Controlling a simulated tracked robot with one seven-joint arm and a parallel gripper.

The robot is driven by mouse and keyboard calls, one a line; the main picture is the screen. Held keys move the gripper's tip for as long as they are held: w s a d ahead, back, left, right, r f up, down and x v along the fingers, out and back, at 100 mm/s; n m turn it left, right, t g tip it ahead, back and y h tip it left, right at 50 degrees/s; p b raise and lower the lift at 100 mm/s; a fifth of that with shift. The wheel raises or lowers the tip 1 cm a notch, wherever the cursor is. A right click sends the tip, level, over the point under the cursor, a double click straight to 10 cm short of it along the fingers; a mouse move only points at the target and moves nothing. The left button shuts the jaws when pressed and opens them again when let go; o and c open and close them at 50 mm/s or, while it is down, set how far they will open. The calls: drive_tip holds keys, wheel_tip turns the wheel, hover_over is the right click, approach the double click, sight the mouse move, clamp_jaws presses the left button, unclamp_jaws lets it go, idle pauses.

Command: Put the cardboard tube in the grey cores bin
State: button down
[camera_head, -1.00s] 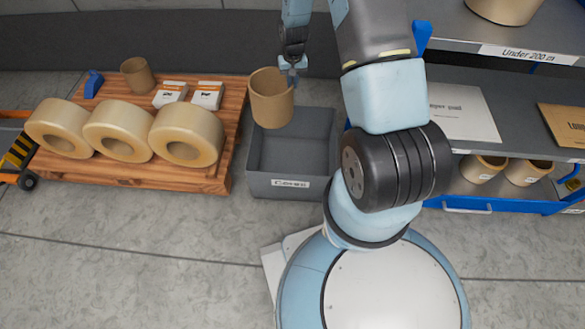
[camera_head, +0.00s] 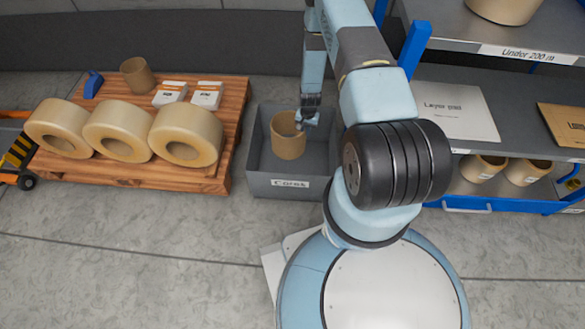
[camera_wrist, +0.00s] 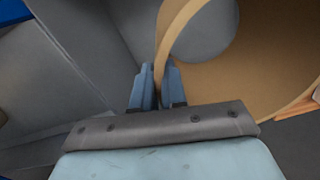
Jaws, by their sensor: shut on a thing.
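The brown cardboard tube (camera_head: 288,138) is upright, inside the outline of the grey cores bin (camera_head: 254,160) in the head view. I cannot tell whether its lower end touches the bin floor. My gripper (camera_head: 304,119) is at the tube's upper right rim. In the wrist view my gripper (camera_wrist: 156,85) is shut on the wall of the tube (camera_wrist: 250,75), one finger on each side of it. The bin's grey wall (camera_wrist: 50,70) shows at the left of the wrist view. The bin's front carries a white "Cores" label.
A wooden pallet (camera_head: 150,171) stands left of the bin with several large tape rolls, another brown tube (camera_head: 137,75) and small white boxes. A blue-framed shelf (camera_head: 500,200) stands to the right. The floor in front of the bin is clear.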

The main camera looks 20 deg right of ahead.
drive_tip(key=s+d+f+m, duration=0.1)
drive_tip(key=s+f, duration=0.2)
drive_tip(key=f, duration=0.8)
drive_tip(key=s+d+f+m, duration=0.1)
drive_tip(key=s+f, duration=0.3)
drive_tip(key=f, duration=0.8)
drive_tip(key=shift+f, duration=0.15)
drive_tip(key=c, duration=1.2)
unclamp_jaws()
drive_tip(key=shift+o, duration=0.2)
wheel_tip(320, 180, up, 12)
